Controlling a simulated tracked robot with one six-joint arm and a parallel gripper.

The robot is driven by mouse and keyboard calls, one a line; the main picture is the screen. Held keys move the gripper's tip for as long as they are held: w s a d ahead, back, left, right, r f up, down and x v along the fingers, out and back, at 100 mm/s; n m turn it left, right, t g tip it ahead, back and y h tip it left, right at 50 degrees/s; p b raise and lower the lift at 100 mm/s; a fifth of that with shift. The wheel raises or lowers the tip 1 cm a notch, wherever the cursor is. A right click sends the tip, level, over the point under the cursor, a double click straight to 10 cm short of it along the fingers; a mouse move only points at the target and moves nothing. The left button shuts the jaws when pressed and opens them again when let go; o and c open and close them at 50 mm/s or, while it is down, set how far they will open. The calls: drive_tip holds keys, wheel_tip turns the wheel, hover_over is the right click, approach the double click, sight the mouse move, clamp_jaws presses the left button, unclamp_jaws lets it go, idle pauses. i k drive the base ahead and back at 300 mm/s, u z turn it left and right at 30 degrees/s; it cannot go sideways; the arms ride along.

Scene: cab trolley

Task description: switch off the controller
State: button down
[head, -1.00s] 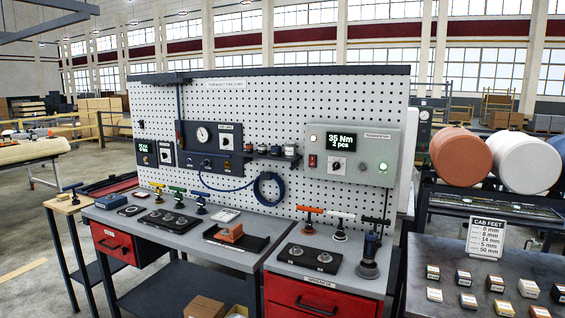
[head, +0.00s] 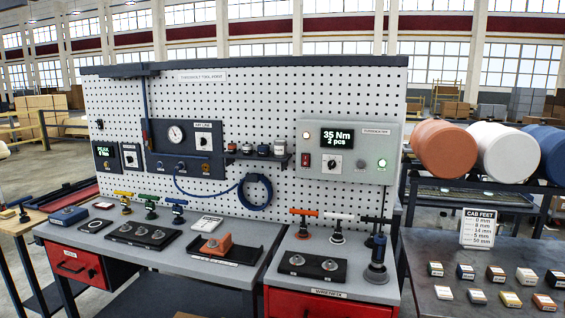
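The controller (head: 362,172) is a light grey box on the right part of the pegboard. Its lit green display (head: 337,140) reads 35 Nm, 2 pcs. Below the display are a red switch (head: 306,160) at the left and a white plate with a black dial (head: 332,164). A green lamp (head: 382,163) glows at the right, and a pale lamp (head: 306,135) looks lit at the upper left. The switch position is too small to tell. My gripper is not in view.
A grey bench (head: 264,262) with red drawers stands below. T-handled tools (head: 337,228) and a dark upright tool (head: 377,262) stand under the controller. A dark panel with a gauge (head: 176,134) and a blue coiled hose (head: 256,192) are left. A table with small blocks (head: 478,297) is right.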

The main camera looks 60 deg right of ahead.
sight(305, 158)
drive_tip(key=z, duration=0.1)
drive_tip(key=i, duration=0.75)
drive_tip(key=z, duration=0.9)
drive_tip(key=i, duration=1)
drive_tip(key=z, duration=0.6)
